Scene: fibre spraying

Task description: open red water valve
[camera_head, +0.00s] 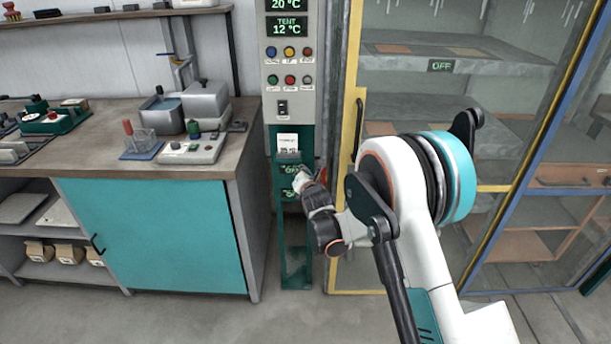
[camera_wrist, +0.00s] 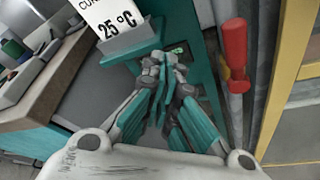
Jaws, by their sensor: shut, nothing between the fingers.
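A red handle (camera_wrist: 234,48) hangs upright on a grey pipe on the right side of the wrist view. It looks like the red water valve. In the head view a small bit of red (camera_head: 323,176) shows beside my gripper (camera_head: 300,178), and my arm hides most of that spot. In the wrist view my gripper (camera_wrist: 165,62) has its fingertips together with nothing between them. It is to the left of the red handle, apart from it, in front of the green stand (camera_wrist: 188,30).
A control panel (camera_head: 290,95) with buttons and displays stands above the green stand. A card reading 25 °C (camera_wrist: 112,22) sits close to my fingertips. A workbench (camera_head: 100,170) is on the left. A yellow-framed glass booth (camera_head: 440,100) is on the right.

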